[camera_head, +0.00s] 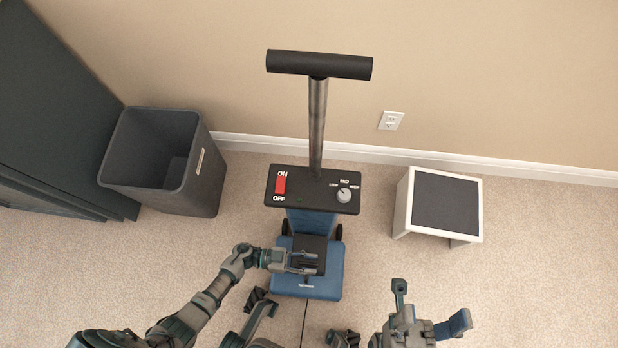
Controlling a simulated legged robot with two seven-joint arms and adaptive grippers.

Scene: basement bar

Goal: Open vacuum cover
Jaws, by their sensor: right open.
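The vacuum (322,222) stands upright on the carpet against the wall, with a blue body, a black control panel and a black T-handle on a metal pole. A black cover (311,243) sits on the front of its blue base. My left gripper (305,262) reaches in from the left over the lower part of this cover. Its two fingers lie a little apart; whether they clasp part of the cover is too small to tell. My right gripper (432,306) is open and empty at the lower right, clear of the vacuum.
A dark grey bin (197,183) stands left of the vacuum, beside a dark cabinet (50,120). A white stool with a dark top (446,205) stands to the right. A wall outlet (391,121) is behind. Carpet is free between the vacuum and stool.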

